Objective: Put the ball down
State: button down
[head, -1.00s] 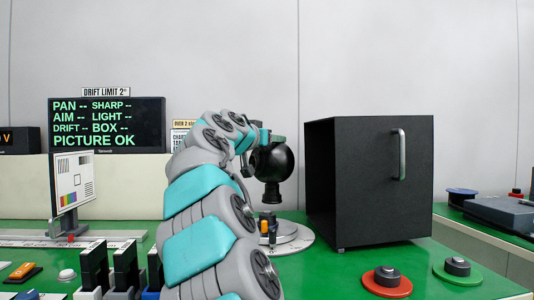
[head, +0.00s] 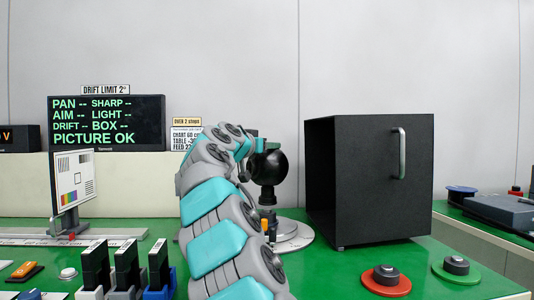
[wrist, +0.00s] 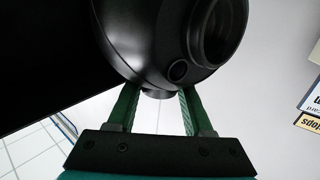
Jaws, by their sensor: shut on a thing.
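The ball (head: 268,168) is a black camera sphere with a short neck below it. It hangs upright above a dark post (head: 269,222) with an orange mark, which stands on a round pale turntable (head: 292,236). My gripper (head: 257,146) is at the ball's upper left, partly hidden by my arm. In the wrist view, the green fingers of my gripper (wrist: 158,94) are shut on the ball (wrist: 165,40), whose round lens faces right.
A black box (head: 365,185) with a handle stands close on the right. Red (head: 386,283) and green (head: 457,271) round pads lie in front of it. A test chart (head: 74,185) stands at left, with several dark upright modules (head: 126,265) in front. A screen reads PICTURE OK (head: 106,125).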

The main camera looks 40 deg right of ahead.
jog(key=shift+f, duration=0.85)
jog(key=shift+f+b, duration=0.35)
jog(key=shift+b, duration=0.1)
jog(key=shift+f, duration=0.15)
jog(key=shift+c, duration=1.5)
grip_release()
